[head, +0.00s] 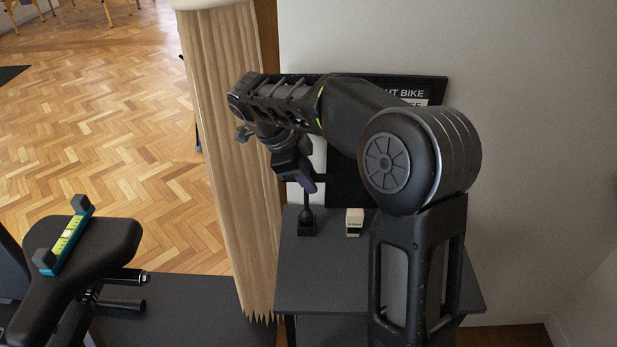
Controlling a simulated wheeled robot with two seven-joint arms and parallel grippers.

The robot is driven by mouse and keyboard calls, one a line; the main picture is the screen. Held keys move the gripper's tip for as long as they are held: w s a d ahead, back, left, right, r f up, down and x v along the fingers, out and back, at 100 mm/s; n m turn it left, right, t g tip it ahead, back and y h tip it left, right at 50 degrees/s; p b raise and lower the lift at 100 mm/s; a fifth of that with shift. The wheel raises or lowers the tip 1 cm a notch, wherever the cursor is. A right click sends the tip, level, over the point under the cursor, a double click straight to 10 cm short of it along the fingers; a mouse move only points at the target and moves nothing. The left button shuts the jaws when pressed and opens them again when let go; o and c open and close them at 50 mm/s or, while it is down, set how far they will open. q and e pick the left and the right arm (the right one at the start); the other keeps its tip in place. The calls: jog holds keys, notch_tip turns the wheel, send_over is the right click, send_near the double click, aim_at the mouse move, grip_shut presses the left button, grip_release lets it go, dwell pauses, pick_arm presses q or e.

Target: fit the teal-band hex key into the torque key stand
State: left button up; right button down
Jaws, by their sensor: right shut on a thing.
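My right gripper (304,178) reaches down over the dark table, seen from behind and above. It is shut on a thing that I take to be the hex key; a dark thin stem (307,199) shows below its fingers. No teal band shows, and the fingers and arm hide most of the held part. The stem runs down to a small black block (306,229) on the table's left part, which looks like the torque key stand. I cannot tell whether the stem is seated in it or part of it. My left gripper is not in view.
A small white-topped item (354,218) stands on the dark table (330,277), right of the block. A wooden column (232,150) rises at the table's left. A black board (348,190) is behind.

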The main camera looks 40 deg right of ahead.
aim_at(308, 212)
jog(key=shift+b, duration=0.6)
dwell(1.3)
jog(key=shift+f+b, duration=1.75)
jog(key=shift+f, duration=0.2)
jog(key=c, duration=1.1)
grip_release()
jog(key=shift+c, duration=0.2)
jog(key=p+v, duration=0.6)
jog(key=v, duration=0.1)
jog(key=shift+a+r, duration=0.15)
jog(key=shift+r, duration=0.25)
